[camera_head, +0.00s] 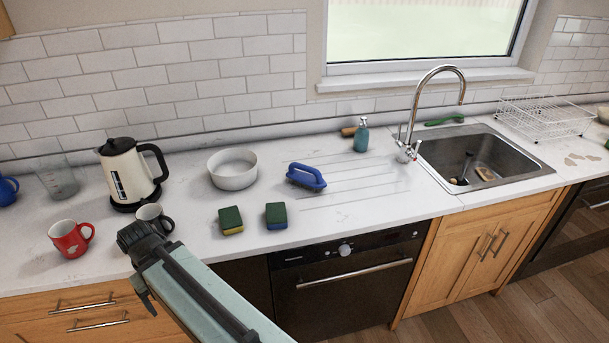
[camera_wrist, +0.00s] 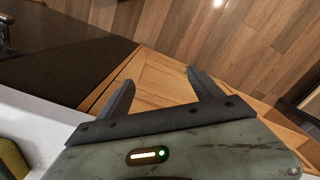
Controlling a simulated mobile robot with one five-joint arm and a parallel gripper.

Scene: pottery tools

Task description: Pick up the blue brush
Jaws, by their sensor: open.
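The blue brush (camera_head: 306,177) lies on the white counter (camera_head: 380,195) in the head view, bristles down and handle on top, near the ribbed draining area. My gripper (camera_wrist: 161,80) shows in the wrist view with its two dark fingers spread apart and nothing between them. It faces the wooden cabinet front and the floor, and the brush is not in that view. In the head view only part of my arm shows at the lower left; I cannot make out the fingers there.
Two green sponges (camera_head: 231,220) (camera_head: 276,215) lie in front of the brush, and a white bowl (camera_head: 233,169) stands left of it. A kettle (camera_head: 128,175), a red mug (camera_head: 71,238) and a dark mug (camera_head: 154,216) stand farther left. The sink (camera_head: 485,155) is at right.

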